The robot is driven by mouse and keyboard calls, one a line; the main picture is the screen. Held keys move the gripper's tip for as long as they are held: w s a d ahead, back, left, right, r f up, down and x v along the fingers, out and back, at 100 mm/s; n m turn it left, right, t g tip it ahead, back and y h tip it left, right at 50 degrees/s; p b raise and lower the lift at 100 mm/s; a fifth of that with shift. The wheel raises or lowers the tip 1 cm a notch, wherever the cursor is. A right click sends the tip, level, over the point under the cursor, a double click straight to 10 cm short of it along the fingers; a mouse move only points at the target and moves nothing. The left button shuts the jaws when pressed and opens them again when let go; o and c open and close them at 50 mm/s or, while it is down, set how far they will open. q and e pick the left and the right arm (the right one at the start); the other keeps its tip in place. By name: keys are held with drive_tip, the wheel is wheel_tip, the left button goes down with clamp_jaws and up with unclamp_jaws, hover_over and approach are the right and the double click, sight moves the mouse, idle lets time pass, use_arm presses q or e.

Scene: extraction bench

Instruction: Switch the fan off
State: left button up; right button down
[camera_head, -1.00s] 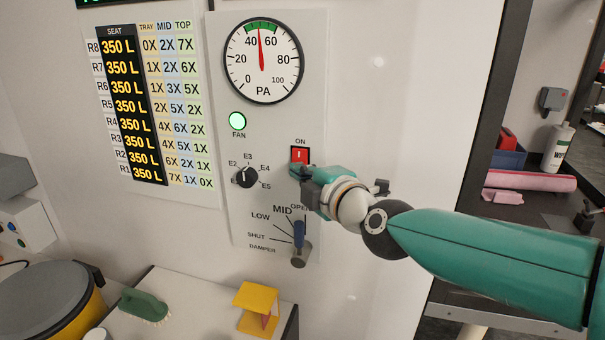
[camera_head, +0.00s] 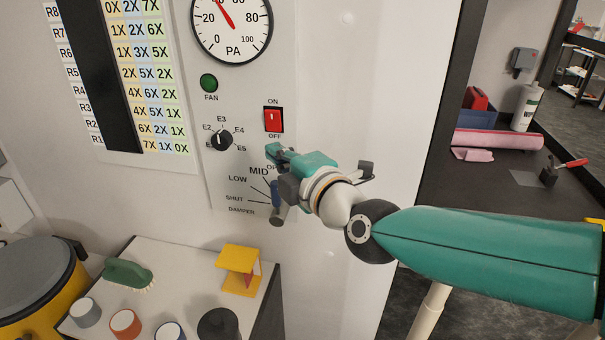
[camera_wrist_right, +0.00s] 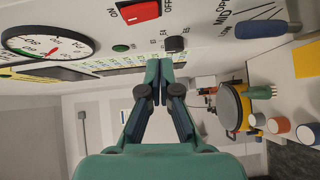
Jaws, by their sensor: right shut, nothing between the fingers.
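The red fan switch (camera_head: 273,119) is on the wall panel, between the labels ON and OFF. It also shows in the right wrist view (camera_wrist_right: 138,13). The round fan lamp (camera_head: 209,83) is dark green and unlit. The gauge (camera_head: 232,22) needle points up and left, between 20 and 40. My right gripper (camera_head: 272,151) is shut and empty, just below the switch and apart from it. In the right wrist view its fingertips (camera_wrist_right: 159,66) meet. The left gripper is not in view.
The selector knob (camera_head: 222,140) is left of my right gripper. The blue damper lever (camera_head: 276,197) is close below it. A bench at lower left holds a green brush (camera_head: 128,272), a yellow stand (camera_head: 239,270) and several cups. The seat display (camera_head: 103,75) is black.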

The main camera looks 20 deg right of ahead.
drive_tip(key=s+d+f, duration=0.1)
drive_tip(key=s+d, duration=0.1)
drive_tip(key=s, duration=0.4)
drive_tip(key=shift+f, duration=0.15)
drive_tip(key=shift+s, duration=0.1)
